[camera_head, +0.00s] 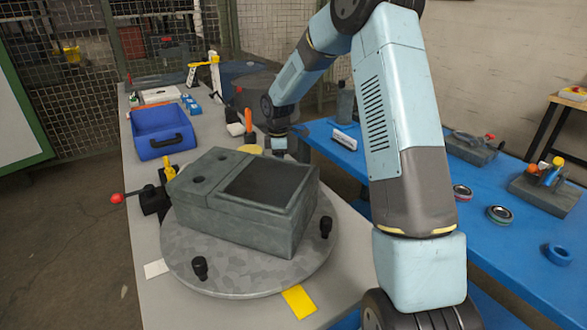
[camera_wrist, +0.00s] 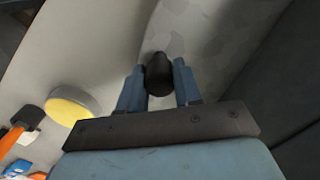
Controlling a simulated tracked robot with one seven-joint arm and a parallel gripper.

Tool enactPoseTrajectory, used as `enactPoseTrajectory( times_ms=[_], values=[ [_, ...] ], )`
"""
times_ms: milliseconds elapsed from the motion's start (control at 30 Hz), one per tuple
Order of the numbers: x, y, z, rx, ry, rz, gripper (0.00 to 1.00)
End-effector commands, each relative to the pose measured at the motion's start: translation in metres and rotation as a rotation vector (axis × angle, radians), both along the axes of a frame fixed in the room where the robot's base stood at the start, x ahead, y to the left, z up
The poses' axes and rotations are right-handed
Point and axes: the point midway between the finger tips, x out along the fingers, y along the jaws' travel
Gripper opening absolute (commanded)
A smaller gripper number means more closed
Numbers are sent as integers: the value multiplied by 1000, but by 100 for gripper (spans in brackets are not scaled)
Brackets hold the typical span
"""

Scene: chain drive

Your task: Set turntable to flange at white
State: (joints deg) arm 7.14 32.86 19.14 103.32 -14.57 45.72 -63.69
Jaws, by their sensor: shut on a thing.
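The round grey turntable (camera_head: 230,278) lies on the grey bench and bears a dark green-grey housing (camera_head: 285,225) with a dark rectangular top panel. Black knobs stand on its rim at the front (camera_head: 200,268) and right (camera_head: 326,226). A white mark (camera_head: 156,268) lies by its left front edge and a yellow mark (camera_head: 299,301) by its front right edge. My gripper (camera_wrist: 158,80) is shut on a black knob (camera_wrist: 158,70), with a blue finger on each side. The mottled turntable surface shows beyond it in the wrist view. The housing hides this grip in the head view.
A red-ball lever (camera_head: 117,198) and yellow handle (camera_head: 170,171) stand left of the turntable. A blue bin (camera_head: 160,133) is farther back. A yellow disc (camera_wrist: 74,106) and orange-handled tool (camera_wrist: 12,138) lie near my gripper. The blue table (camera_head: 480,225) is at right.

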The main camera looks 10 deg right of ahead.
Motion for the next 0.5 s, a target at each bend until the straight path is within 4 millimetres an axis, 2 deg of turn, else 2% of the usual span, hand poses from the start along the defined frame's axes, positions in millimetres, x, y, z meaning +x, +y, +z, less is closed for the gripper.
enactPoseTrajectory(
  times_ms=[33,200,500],
  values=[
    [7,12,0,2,-2,48,0],
    [22,43,0,3,-2,209,0],
    [36,105,0,3,-2,493,0]
  ],
)
